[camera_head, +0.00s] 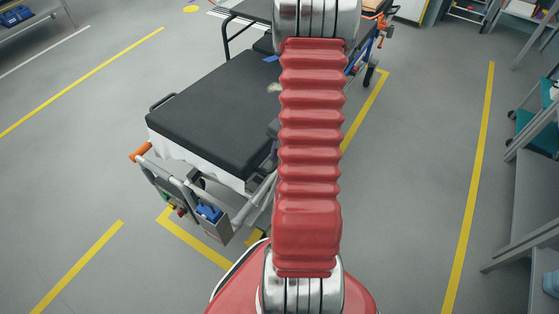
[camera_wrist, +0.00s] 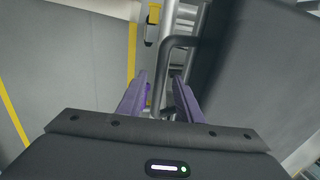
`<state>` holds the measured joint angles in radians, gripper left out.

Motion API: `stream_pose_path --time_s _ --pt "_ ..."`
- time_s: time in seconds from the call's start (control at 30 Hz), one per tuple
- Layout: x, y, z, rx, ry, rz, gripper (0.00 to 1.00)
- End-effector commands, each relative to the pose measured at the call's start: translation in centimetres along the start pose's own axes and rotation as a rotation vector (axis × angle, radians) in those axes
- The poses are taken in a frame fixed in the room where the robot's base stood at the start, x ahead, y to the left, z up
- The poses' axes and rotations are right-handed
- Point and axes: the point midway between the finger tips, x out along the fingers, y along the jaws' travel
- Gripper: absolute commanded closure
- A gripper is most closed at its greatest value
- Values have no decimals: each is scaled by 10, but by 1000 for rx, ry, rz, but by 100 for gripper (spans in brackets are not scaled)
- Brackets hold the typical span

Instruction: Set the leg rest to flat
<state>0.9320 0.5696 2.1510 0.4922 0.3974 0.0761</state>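The stretcher's leg rest is the black padded section (camera_head: 218,112) at the near end of the stretcher in the head view. Its surface appears tilted, with a white side below its near edge. A dark bar handle (camera_head: 163,101) stands at its left edge. In the wrist view a dark panel (camera_wrist: 262,75), probably the leg rest, fills the right side. A bent grey tube (camera_wrist: 165,58) runs down toward my gripper (camera_wrist: 159,77). The two purple fingers are apart, with the tube's lower end between or just beyond them; contact is unclear. My arm hides the gripper in the head view.
The stretcher's foot frame (camera_head: 205,207) has an orange grip (camera_head: 141,152) and a blue part. Yellow lines (camera_head: 475,170) mark the grey floor. Shelving (camera_head: 540,180) stands at the right. The floor left of the stretcher is clear.

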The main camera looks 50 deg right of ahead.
Motion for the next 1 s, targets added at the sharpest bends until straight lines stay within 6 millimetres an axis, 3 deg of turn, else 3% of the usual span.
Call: stream_pose_path --time_s 0.7,1.0 --pt "-93 0 -1 0 4 -2 68" --pt "-111 0 -1 2 2 0 68"
